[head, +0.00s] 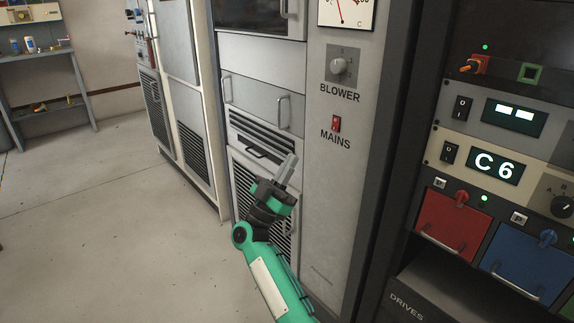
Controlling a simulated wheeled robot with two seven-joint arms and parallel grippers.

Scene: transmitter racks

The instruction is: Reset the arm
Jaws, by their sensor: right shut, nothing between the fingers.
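My right arm, green with a dark wrist, comes up from the bottom of the head view. My right gripper (287,170) is shut and empty, its grey fingers together and pointing up. It shows in front of the vented lower part of the grey rack cabinet (262,52), left of the panel with the BLOWER knob (339,66) and the red MAINS switch (337,124). I cannot tell how far it is from the cabinet. My left gripper is not in view.
At right, a dark rack holds a display reading C6 (495,166), a red drawer (452,225) and a blue drawer (527,265). A shelf table (45,56) with small items stands at the far left. The floor (100,230) at left is clear.

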